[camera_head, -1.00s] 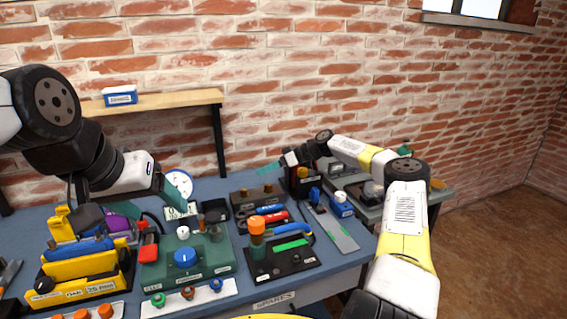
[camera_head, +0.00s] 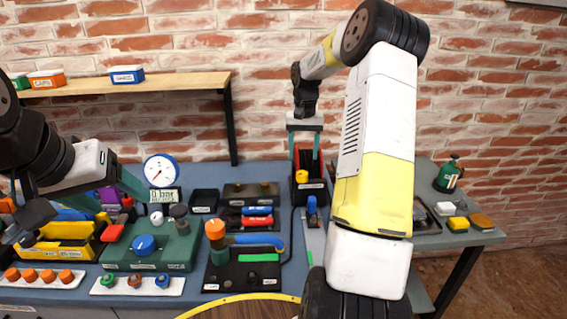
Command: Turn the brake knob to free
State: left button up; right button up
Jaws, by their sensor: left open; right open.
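A green box (camera_head: 178,250) on the bench carries a blue knob (camera_head: 144,244) on its front. A black plate (camera_head: 221,275) to its right carries an upright orange-capped post (camera_head: 215,236). The labels are too small to read, so I cannot tell which control is the brake knob. My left gripper (camera_head: 122,204) is open, with teal fingers, above the area between the yellow device (camera_head: 62,253) and the green box. My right gripper (camera_head: 304,158) is open and points down over a dark holder (camera_head: 310,193) at the back. My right arm hides the bench right of it.
A round gauge (camera_head: 161,170) stands behind the green box. Several small knobs sit on white strips along the front edge. A shelf (camera_head: 180,84) with small boxes hangs on the brick wall. A side table (camera_head: 470,236) at the right holds a green bottle (camera_head: 448,175) and blocks.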

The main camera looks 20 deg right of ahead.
aim_at(302, 173)
notch_tip(302, 173, down, 8)
jog(key=shift+r, duration=0.15)
dwell(0.3)
grip_shut()
jog(key=shift+n, duration=0.4)
jog(key=n, duration=0.4)
jog(key=shift+n, duration=0.4)
jog(key=n, duration=0.4)
jog(key=shift+r+n, duration=0.1)
jog(key=shift+n, duration=0.2)
